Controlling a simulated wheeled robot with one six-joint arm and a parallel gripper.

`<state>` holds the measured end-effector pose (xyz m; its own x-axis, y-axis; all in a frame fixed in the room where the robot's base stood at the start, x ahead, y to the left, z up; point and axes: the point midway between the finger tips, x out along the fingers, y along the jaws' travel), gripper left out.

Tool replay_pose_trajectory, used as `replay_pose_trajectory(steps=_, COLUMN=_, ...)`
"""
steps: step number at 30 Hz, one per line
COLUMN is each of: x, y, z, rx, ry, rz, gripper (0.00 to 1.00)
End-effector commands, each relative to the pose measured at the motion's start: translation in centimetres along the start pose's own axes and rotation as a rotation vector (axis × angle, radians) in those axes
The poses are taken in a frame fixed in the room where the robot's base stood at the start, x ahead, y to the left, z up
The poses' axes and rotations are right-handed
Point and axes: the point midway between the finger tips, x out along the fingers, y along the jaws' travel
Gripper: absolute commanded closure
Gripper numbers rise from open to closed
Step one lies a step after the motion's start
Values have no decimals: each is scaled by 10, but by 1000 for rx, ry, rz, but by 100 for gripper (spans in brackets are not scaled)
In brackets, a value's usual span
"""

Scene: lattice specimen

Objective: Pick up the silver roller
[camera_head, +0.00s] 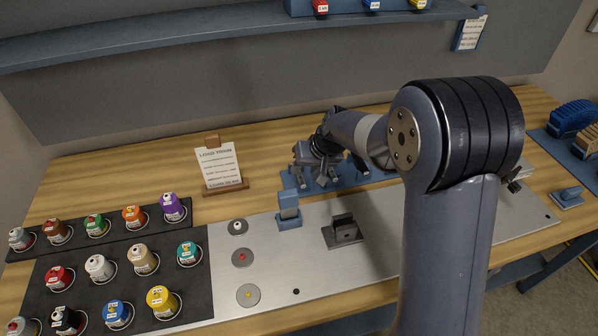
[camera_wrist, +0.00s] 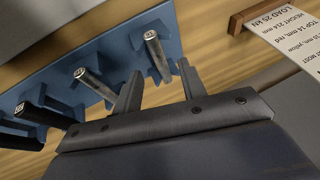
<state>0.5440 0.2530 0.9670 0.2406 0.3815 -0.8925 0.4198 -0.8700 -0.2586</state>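In the wrist view a blue rack (camera_wrist: 125,55) holds a row of short rollers with small marked end faces. The roller nearest my fingers, a silver one (camera_wrist: 158,62), lies just beyond the gap between them. A greyer roller (camera_wrist: 95,85) lies left of it, and darker ones (camera_wrist: 42,114) lie further left. My gripper (camera_wrist: 158,80) is open, with its two fingers apart and nothing seen between them. In the head view my gripper (camera_head: 310,175) is over the blue rack (camera_head: 350,178), and the arm hides most of the rollers.
A load card on a wooden stand (camera_head: 219,165) stands left of the rack. A steel plate (camera_head: 375,260) in front bears a blue block (camera_head: 289,208) and a dark fixture (camera_head: 343,230). Several paint pots stand on black mats (camera_head: 190,285) at left. A blue shelf (camera_head: 150,40) runs above.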

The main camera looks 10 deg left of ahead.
Motion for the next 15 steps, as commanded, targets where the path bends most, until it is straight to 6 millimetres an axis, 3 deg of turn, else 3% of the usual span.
replay_pose_trajectory(steps=6, x=23, y=0, z=1, rx=0, ry=-1, rz=1, gripper=61)
replay_pose_trajectory(steps=15, x=27, y=0, z=1, rx=0, ry=0, rz=1, gripper=61)
